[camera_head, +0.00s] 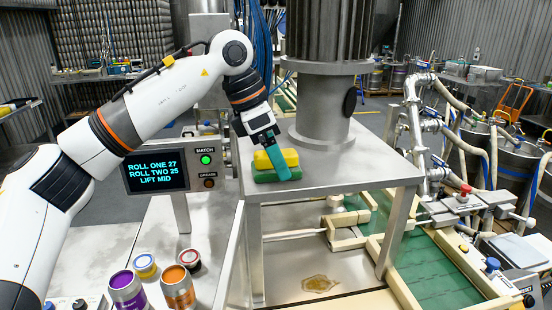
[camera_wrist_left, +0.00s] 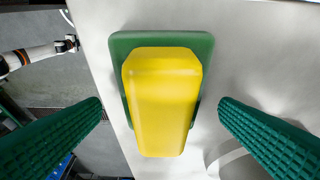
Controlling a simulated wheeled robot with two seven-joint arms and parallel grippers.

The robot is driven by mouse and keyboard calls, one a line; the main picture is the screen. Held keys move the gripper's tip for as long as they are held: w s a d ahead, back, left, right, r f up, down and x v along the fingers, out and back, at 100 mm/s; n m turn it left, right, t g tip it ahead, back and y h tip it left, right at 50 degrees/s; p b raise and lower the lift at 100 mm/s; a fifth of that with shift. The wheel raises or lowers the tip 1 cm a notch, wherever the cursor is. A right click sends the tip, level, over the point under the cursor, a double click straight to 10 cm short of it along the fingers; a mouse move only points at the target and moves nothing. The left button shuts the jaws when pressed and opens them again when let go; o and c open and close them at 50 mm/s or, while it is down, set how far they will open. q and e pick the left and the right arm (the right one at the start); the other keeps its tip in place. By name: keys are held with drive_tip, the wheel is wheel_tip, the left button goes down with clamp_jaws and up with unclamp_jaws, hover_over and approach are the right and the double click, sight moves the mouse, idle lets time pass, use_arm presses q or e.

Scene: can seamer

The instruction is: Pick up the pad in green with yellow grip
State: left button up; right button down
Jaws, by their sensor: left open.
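The green pad (camera_head: 288,177) with its yellow grip (camera_head: 262,160) lies on the corner of a metal table. In the left wrist view the green pad (camera_wrist_left: 135,42) lies flat beneath the long yellow grip (camera_wrist_left: 165,100), which runs up and down the picture. My left gripper (camera_head: 282,172) is over the pad in the head view and hides part of it. In the left wrist view its teal ribbed fingers (camera_wrist_left: 160,108) are open, one on each side of the grip, with gaps between. What looks like my right gripper (camera_wrist_left: 70,43) is small at the left.
The metal table (camera_head: 345,165) carries a thick metal column (camera_head: 322,105) just behind the pad. A display (camera_head: 155,172) stands left of the table. Several cans, including a purple one (camera_head: 128,293), stand at front left. A green conveyor (camera_head: 435,275) runs at right.

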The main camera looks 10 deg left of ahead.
use_arm(q)
drive_tip(key=shift+w+d+f, duration=0.1)
drive_tip(key=shift+f, duration=0.25)
drive_tip(key=c, duration=1.1)
drive_tip(key=shift+r, duration=0.1)
wheel_tip(320, 180, up, 10)
drive_tip(key=shift+b, duration=0.65)
drive_tip(key=shift+o, duration=1.4)
drive_tip(key=shift+c, duration=0.9)
